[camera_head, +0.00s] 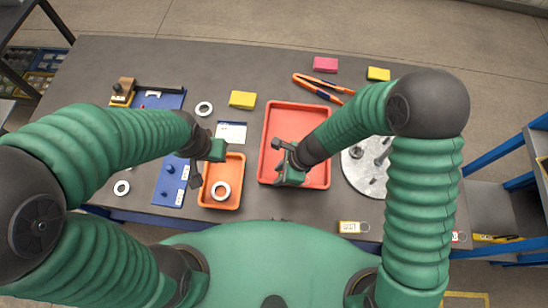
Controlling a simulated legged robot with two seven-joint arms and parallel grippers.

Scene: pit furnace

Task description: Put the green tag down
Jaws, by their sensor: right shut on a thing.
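My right gripper (280,158) is over the left part of the red tray (311,113). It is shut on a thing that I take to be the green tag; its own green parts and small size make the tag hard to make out. I cannot tell whether it touches the tray floor. My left gripper (200,168) is beside the orange tray, above the blue board's edge; its jaw opening is unclear. A yellow tag with a ring (350,227) lies near the table's front edge.
A round metal plate (366,178) with parts stands right of the red tray. Orange tongs (318,88), a pink block (325,65) and yellow blocks (243,99) lie behind. Most of the red tray looks empty.

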